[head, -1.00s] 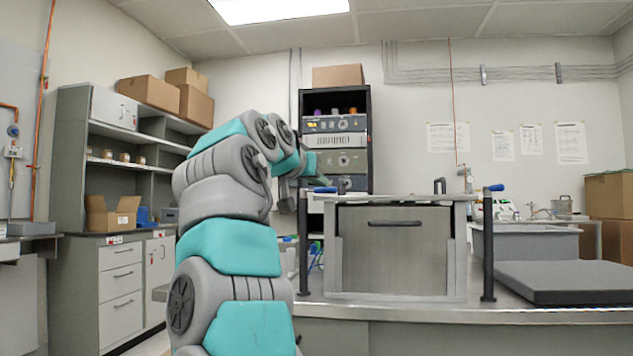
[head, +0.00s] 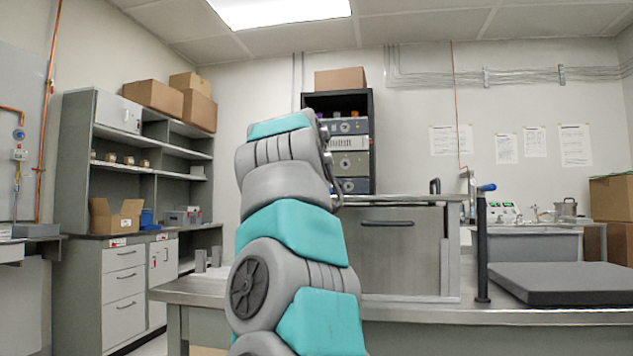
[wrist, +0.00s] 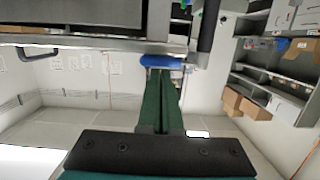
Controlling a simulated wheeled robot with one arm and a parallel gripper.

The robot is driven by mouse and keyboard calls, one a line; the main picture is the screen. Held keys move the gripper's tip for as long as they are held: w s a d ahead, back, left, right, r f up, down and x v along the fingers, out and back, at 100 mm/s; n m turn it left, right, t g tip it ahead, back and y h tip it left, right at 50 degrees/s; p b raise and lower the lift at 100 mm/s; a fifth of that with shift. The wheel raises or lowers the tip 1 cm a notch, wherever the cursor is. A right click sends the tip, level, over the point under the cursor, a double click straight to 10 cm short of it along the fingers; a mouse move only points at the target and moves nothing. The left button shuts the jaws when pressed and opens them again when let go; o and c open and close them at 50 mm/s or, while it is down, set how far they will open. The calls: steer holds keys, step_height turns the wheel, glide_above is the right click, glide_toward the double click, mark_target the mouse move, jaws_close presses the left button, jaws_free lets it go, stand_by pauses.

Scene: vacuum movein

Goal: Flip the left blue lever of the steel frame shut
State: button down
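The left blue lever (wrist: 160,62) shows in the wrist view, which is upside down. It lies crosswise at the tips of my gripper (wrist: 161,72), beside the edge of the steel frame (wrist: 95,42). The two green fingers look closed together; I cannot tell whether the tips touch the lever. In the head view my arm hides the gripper, the left lever and the left side of the steel frame (head: 452,250). The right blue lever (head: 487,188) sticks out on its black post to the right of the frame.
The steel box front with a dark handle (head: 390,250) fills the frame. A dark grey slab (head: 565,283) lies on the bench to the right. A black equipment rack (head: 368,150) stands behind. Shelves with cardboard boxes (head: 152,95) are at the left.

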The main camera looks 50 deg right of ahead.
steer(key=w+r+v, duration=0.2)
steer(key=r+v, duration=0.1)
steer(key=v, duration=1)
steer(key=w+a+f+n+g+y+p, duration=0.1)
steer(key=w+a+f+n+y, duration=0.15)
steer(key=a+f, duration=0.45)
steer(key=w+a+f+n+g+y+p, duration=0.1)
steer(key=a+f+n+y, duration=0.15)
steer(key=f, duration=0.85)
steer(key=w+a+f+n+y+p, duration=0.1)
steer(key=w+a+f+n+y, duration=0.3)
steer(key=f, duration=0.6)
steer(key=s+a+f+n+g+y+p, duration=0.1)
steer(key=s+a+f+g, duration=0.3)
steer(key=s+a+f, duration=0.4)
steer(key=s+a+f+n+g+y+p, duration=0.1)
steer(key=s+a+f, duration=0.7)
steer(key=s+f, duration=1.4)
steer(key=g+y+p, duration=0.1)
steer(key=g+y, duration=0.1)
steer(key=g, duration=0.1)
steer(key=shift+s+a+f+g, duration=0.25)
steer(key=shift+g, duration=0.05)
